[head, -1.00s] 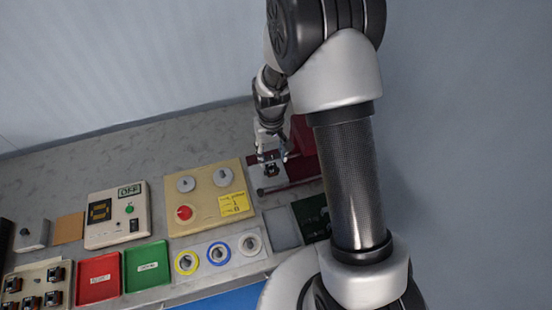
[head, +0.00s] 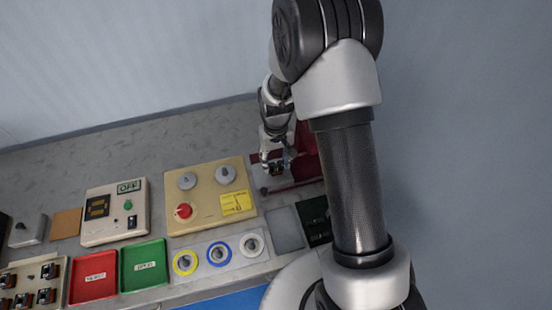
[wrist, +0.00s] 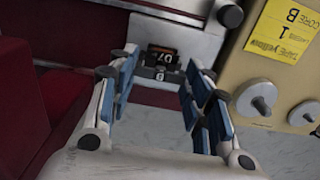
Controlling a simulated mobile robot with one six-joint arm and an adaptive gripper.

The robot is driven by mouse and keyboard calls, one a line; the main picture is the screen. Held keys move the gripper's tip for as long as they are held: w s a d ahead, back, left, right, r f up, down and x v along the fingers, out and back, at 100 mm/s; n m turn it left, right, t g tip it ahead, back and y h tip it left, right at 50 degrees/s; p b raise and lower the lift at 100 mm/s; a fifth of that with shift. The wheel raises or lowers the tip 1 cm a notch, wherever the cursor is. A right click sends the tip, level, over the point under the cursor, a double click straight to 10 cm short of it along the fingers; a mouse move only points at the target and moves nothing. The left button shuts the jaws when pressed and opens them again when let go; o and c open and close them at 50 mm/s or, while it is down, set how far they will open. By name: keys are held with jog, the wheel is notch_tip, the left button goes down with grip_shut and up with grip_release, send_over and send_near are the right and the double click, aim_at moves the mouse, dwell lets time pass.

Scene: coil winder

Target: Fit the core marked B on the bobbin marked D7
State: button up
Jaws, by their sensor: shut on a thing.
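The bobbin marked D7 (wrist: 168,60) is a dark piece with a coppery band, on a pale plate (wrist: 190,36) at the top of the wrist view. In the head view it is a small dark shape (head: 277,171) under my gripper. My gripper (head: 276,162) points down over it. In the wrist view its blue-padded fingers (wrist: 163,80) are shut on a small dark grey core (wrist: 160,74) with a light mark that I cannot read surely. The core is right in front of the bobbin's label; I cannot tell whether they touch.
The red machine (head: 306,150) stands close beside my gripper. A beige panel (head: 205,205) with knobs, a red button and a yellow note (wrist: 284,30) reading "CORE B" is on the other side. Tape rolls (head: 219,252), a green tray (head: 144,264) and a red tray (head: 94,279) lie nearer.

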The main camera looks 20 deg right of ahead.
jog(key=shift+f, duration=0.1)
dwell(0.3)
jog(key=shift+f+b, duration=0.7)
jog(key=shift+f, duration=0.05)
jog(key=o, duration=1)
notch_tip(320, 180, up, 12)
jog(key=shift+r, duration=0.1)
jog(key=s+r+t, duration=0.1)
jog(key=s+r, duration=0.4)
jog(key=r, duration=0.4)
jog(key=s+r+t, duration=0.1)
jog(key=s+r, duration=0.2)
jog(key=s, duration=0.3)
jog(key=s+r+t, duration=0.1)
jog(key=s+r, duration=0.2)
jog(key=s, duration=0.3)
jog(key=s+r+t, duration=0.1)
jog(key=s+r, duration=0.2)
jog(key=s, duration=0.4)
jog(key=shift+t, duration=0.3)
